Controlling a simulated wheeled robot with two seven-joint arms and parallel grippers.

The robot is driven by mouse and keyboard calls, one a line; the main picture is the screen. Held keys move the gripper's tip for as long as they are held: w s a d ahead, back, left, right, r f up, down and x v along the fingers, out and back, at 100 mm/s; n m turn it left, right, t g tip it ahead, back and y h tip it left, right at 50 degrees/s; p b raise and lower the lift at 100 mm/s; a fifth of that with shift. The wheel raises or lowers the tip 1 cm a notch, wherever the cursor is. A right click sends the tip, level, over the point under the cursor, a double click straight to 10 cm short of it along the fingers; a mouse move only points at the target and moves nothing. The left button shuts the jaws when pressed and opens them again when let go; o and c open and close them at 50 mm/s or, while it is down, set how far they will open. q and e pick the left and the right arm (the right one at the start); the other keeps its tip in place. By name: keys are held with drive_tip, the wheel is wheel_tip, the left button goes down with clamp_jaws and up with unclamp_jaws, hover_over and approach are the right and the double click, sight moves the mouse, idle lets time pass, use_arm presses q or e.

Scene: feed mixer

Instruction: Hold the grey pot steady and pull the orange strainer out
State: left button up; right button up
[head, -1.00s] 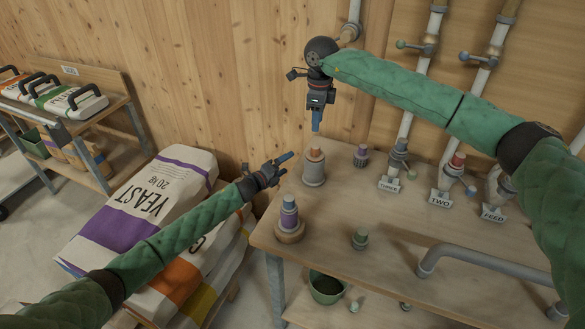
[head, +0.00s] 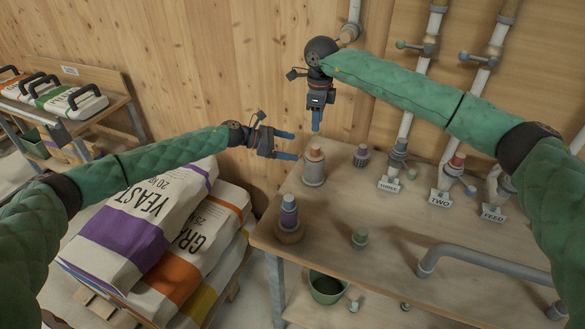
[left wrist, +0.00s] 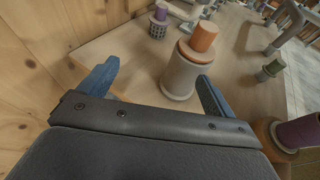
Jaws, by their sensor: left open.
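The grey pot (head: 313,175) stands upright at the table's left back corner. The orange strainer (head: 315,155) sits in its top, with only its upper part showing. In the left wrist view the pot (left wrist: 178,78) and strainer (left wrist: 203,36) show ahead of my left gripper, nearer its right finger. My left gripper (head: 295,146) is open and empty, just left of the pot, its fingers pointing at it. My right gripper (head: 316,130) hangs fingers-down above the strainer, apart from it; its fingers overlap in view, so I cannot tell their opening.
A purple cylinder in a brown ring (head: 289,215) stands in front of the pot. A purple perforated piece (head: 361,155) stands to its right. A small green-topped piece (head: 360,238) and a grey pipe handle (head: 480,258) are further forward. Stacked sacks (head: 150,215) lie left of the table.

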sight(314, 174)
use_arm(q)
drive_tip(key=shift+m+g, duration=0.5)
drive_tip(key=shift+g, duration=0.3)
drive_tip(key=s+f, duration=0.1)
drive_tip(key=s+d+f, duration=0.1)
drive_tip(key=f, duration=0.1)
drive_tip(key=s+f, duration=0.1)
drive_tip(key=f, duration=0.1)
drive_tip(key=shift+s+d, duration=0.3)
drive_tip(key=shift+s+d+f+y, duration=0.3)
drive_tip(key=shift+f, duration=0.2)
drive_tip(key=shift+x, duration=3.75)
